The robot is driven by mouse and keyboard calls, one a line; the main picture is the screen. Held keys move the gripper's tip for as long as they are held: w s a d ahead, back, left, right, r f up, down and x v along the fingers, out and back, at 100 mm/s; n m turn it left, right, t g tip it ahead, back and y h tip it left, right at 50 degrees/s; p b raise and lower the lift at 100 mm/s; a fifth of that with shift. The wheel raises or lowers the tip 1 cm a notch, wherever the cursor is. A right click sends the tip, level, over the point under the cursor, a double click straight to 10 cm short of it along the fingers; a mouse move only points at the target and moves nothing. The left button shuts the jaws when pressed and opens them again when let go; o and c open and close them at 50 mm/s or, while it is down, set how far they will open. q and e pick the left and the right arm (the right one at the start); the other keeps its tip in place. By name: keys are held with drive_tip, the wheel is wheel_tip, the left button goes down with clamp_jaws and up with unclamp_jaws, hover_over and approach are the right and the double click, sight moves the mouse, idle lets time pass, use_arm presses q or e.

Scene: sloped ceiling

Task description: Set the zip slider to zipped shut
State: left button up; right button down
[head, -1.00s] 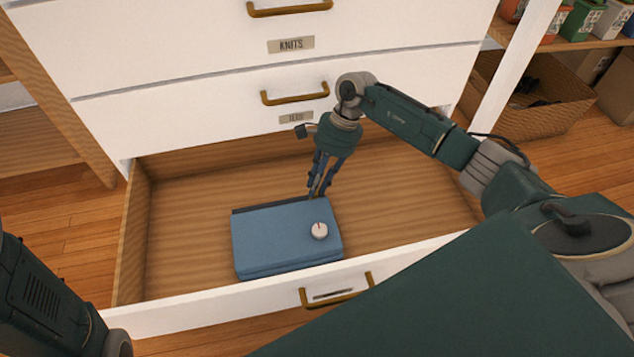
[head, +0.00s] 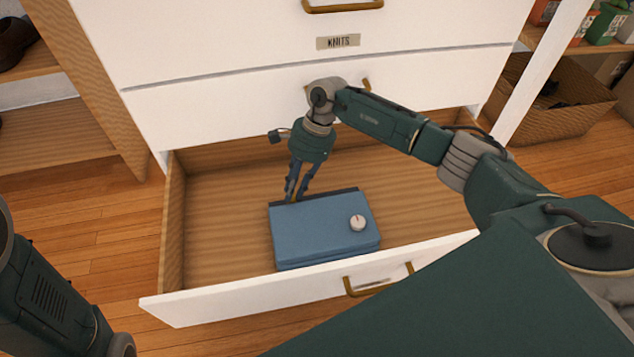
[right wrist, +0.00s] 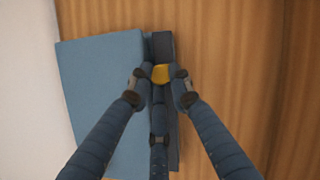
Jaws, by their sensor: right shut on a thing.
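A blue case (head: 318,235) lies flat in the open drawer, with a dark zip strip (head: 335,194) along its back edge. It also shows in the right wrist view (right wrist: 100,95). The yellow zip slider (right wrist: 161,73) sits on the dark strip. My right gripper (head: 292,199) points down at the strip, towards its left end in the head view. It is shut on the slider, with the fingers on either side of it in the right wrist view. My left gripper is out of view; only part of my left arm shows at lower left.
A white round dial (head: 358,222) with a red mark sits on the case's right side. The drawer (head: 220,215) has free floor around the case. Its white front (head: 210,302) and closed white drawers above (head: 230,100) bound the space. A wicker basket (head: 560,110) stands at right.

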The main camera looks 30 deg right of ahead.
drive_tip(key=a, duration=0.2)
drive_tip(key=w+a, duration=0.1)
drive_tip(key=a, duration=0.1)
drive_tip(key=shift+w+a+r, duration=0.1)
drive_tip(key=shift+w+a, duration=0.05)
drive_tip(key=shift+a, duration=0.2)
drive_tip(key=c, duration=1.6)
unclamp_jaws()
drive_tip(key=shift+o, duration=0.2)
wheel_tip(320, 180, up, 10)
